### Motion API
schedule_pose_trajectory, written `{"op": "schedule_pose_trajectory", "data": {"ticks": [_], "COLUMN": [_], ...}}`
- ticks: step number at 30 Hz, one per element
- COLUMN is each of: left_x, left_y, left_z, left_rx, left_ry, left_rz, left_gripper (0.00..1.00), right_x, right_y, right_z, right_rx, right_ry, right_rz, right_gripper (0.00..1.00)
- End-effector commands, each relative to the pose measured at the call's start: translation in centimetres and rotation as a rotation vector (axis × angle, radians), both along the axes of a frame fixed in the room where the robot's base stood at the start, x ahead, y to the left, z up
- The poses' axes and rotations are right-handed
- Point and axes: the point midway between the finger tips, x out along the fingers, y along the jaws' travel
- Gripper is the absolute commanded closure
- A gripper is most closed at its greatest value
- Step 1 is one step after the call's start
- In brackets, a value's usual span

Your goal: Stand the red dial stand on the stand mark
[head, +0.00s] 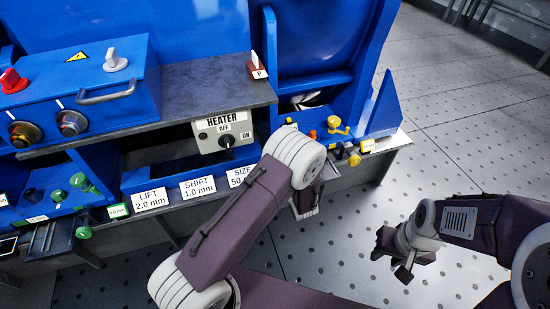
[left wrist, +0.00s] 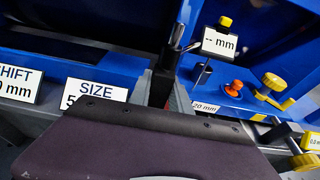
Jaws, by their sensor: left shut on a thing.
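The dial stand shows in the left wrist view as a dark post (left wrist: 166,78) with a silver rod and a "-- mm" display (left wrist: 219,43) with a yellow cap; a little red shows beside the post's foot. My left gripper (head: 305,202) is mostly hidden behind my own wrist in the head view. It is shut on the dial stand, near the heater panel's right side. The grip itself and the stand's base are hidden. My right gripper (head: 392,258) is open and empty over the floor at the right. I cannot make out the stand mark.
The heater box (head: 224,130) and labels for lift, shift and size are left of my left wrist. Orange (head: 313,134) and yellow (head: 336,124) knobs stand close on its right. A red P switch (head: 257,69) is on the grey ledge. Open floor lies right.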

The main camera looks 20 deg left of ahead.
Motion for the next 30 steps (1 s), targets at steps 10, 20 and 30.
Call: {"op": "schedule_pose_trajectory", "data": {"ticks": [10, 20, 30], "left_x": [0.09, 0.08, 0.08], "left_y": [0.00, 0.00, 0.00], "left_z": [0.19, -0.22, -0.56], "left_rx": [0.001, 0.000, 0.000], "left_ry": [-0.007, -0.006, -0.006], "left_rz": [0.000, 0.000, 0.000], "left_gripper": [1.00, 1.00, 0.68], "right_x": [0.00, -0.01, 0.00], "right_y": [0.00, 0.00, 0.00], "right_z": [0.08, -0.23, -0.47], "right_rx": [0.000, 0.000, 0.000], "right_ry": [0.000, 0.000, 0.000], "right_rz": [0.000, 0.000, 0.000], "right_gripper": [0.64, 0.64, 0.64]}}
